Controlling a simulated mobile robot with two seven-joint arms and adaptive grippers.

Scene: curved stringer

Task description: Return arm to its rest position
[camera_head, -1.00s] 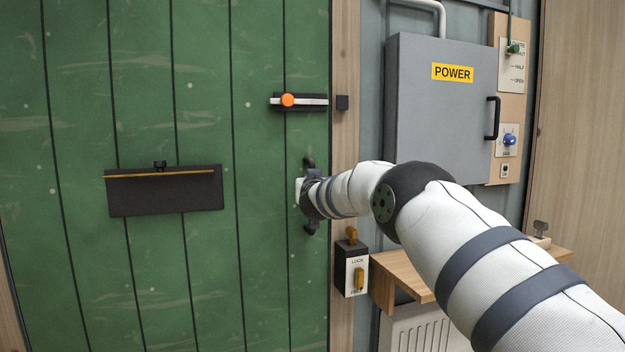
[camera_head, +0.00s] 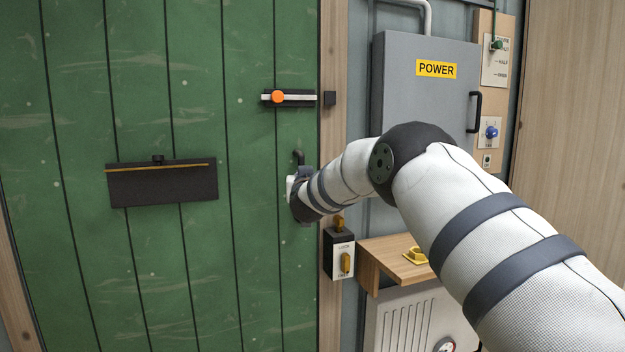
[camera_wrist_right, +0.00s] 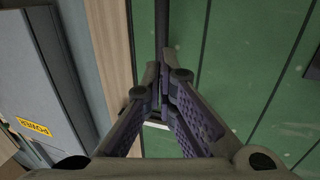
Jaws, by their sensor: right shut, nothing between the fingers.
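My right arm (camera_head: 470,220) comes in from the lower right and reaches to the green door (camera_head: 80,90). Its wrist end is at the black door handle (camera_head: 298,156), covering most of it; only the handle's upper end shows clearly. In the right wrist view my right gripper (camera_wrist_right: 165,78) is shut, with its fingertips together and nothing between them. A dark vertical bar (camera_wrist_right: 162,28) lies right beyond the fingertips; I cannot tell whether they touch it. My left gripper is not in view.
A grey POWER box (camera_head: 415,100) stands right of the door. A wooden shelf (camera_head: 378,262) with a yellow piece (camera_head: 414,256) lies below my arm. A lock switch (camera_head: 340,256) is on the door frame. A bolt with an orange knob (camera_head: 278,97) is above the handle.

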